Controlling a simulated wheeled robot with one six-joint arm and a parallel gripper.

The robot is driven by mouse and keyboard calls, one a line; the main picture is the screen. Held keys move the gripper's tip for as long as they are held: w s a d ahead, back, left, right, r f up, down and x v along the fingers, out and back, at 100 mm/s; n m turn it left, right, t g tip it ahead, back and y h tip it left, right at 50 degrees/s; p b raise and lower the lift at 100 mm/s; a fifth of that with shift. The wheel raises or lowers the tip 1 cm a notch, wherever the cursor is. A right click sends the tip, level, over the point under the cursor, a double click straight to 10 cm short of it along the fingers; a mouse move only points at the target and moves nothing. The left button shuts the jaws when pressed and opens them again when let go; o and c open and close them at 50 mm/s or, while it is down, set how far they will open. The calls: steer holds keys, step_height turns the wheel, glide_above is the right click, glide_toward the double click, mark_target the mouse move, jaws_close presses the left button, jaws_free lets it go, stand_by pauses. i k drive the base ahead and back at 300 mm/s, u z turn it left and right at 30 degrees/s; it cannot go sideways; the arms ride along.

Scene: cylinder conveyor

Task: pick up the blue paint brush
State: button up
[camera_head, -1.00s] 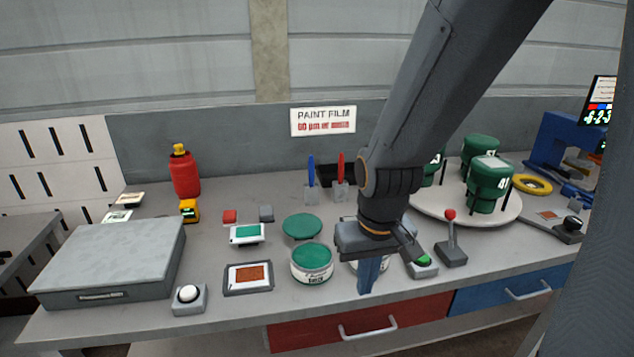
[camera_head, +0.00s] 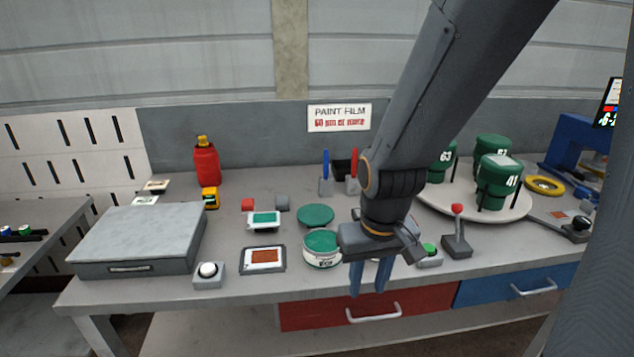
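The blue paint brush (camera_head: 325,163) stands upright in a small grey holder (camera_head: 326,187) at the back of the bench, below the wall sign. Only its blue upper part shows above the holder. My gripper (camera_head: 369,280) hangs pointing down near the bench's front edge, in front and to the right of the brush and well apart from it. Its two blue-grey fingers are apart with nothing visible between them.
A red brush (camera_head: 352,165) stands just right of the blue one. A green-topped paint can (camera_head: 322,249) and a green disc (camera_head: 315,215) lie between my gripper and the brushes. A turntable (camera_head: 460,203) with green containers is at right, near a red-knobbed lever (camera_head: 457,230).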

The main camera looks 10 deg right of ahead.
mark_target(326, 155)
steer(key=u, duration=0.5)
steer(key=k, duration=1.15)
steer(key=z, duration=0.1)
steer(key=i, duration=0.55)
steer(key=z, duration=0.7)
steer(key=i, duration=1.5)
steer(key=u, duration=0.15)
